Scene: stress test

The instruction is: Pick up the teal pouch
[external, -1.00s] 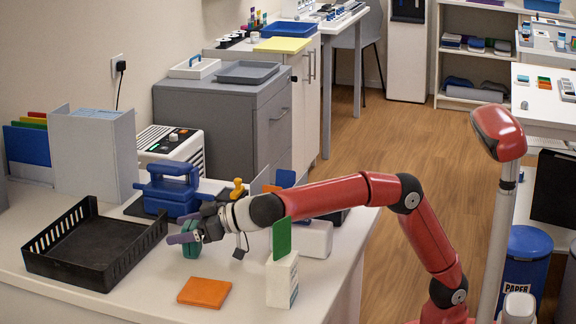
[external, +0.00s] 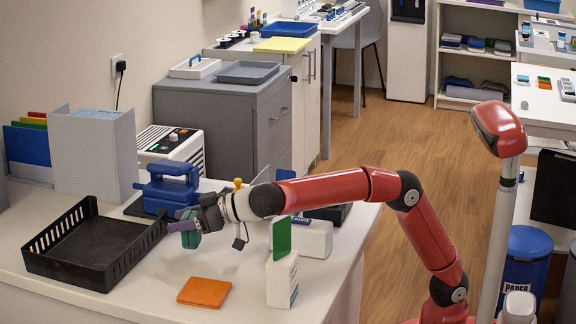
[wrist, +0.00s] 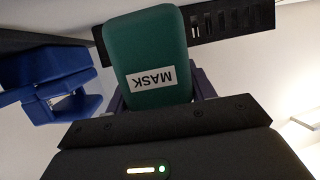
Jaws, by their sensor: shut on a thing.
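The teal pouch (external: 191,239) is held in my gripper (external: 184,226), just above the white counter beside the black tray. In the wrist view the pouch (wrist: 147,55) fills the space between the two purple fingers and carries a white label reading MASK. My gripper is shut on it. In the external view the fingers hide part of the pouch.
The black slotted tray (external: 48,266) lies left of my gripper. A blue handled device (external: 166,190) stands behind it. An orange square (external: 204,292) and a white box with a green card (external: 282,280) sit in front and to the right.

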